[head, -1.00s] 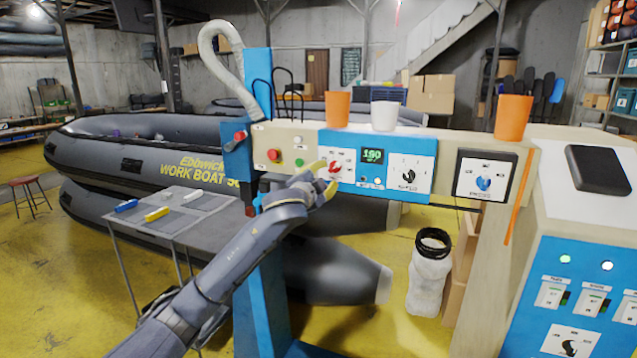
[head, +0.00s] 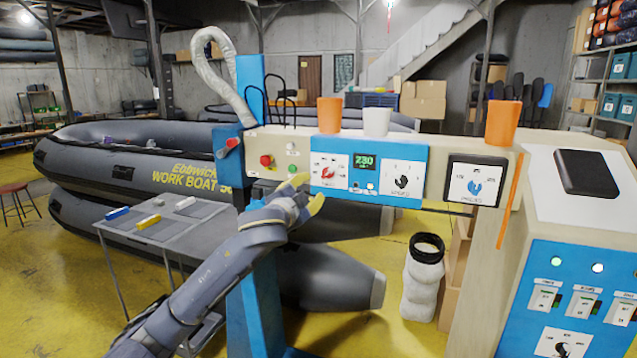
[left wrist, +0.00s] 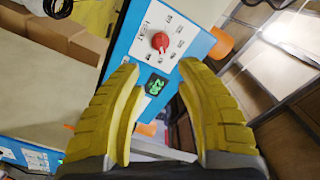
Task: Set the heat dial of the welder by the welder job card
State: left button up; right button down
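The welder's beige and blue front panel (head: 437,158) runs across the middle of the head view. Its red dial (head: 328,174) sits on a white scale plate; the small scale marks are unreadable. The green display (head: 365,162) beside it reads 230. My left gripper (head: 308,191) is open and empty, just below and left of the red dial, apart from it. In the left wrist view the two yellow fingers (left wrist: 158,76) are spread, with the red dial (left wrist: 160,41) beyond their tips. I cannot make out a welder job card. My right gripper is not in view.
Orange cups (head: 329,115) (head: 503,123) and a white cup (head: 376,122) stand on top. A blue control cabinet (head: 580,292) is at right, a small grey table (head: 160,232) at left.

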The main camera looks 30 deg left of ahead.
aim_at(325, 176)
pick_arm(q)
jog(key=shift+n, duration=0.9)
jog(key=w, duration=0.4)
jog(key=w+a, duration=0.1)
jog(key=w, duration=0.9)
jog(key=shift+a, duration=0.3)
grip_shut()
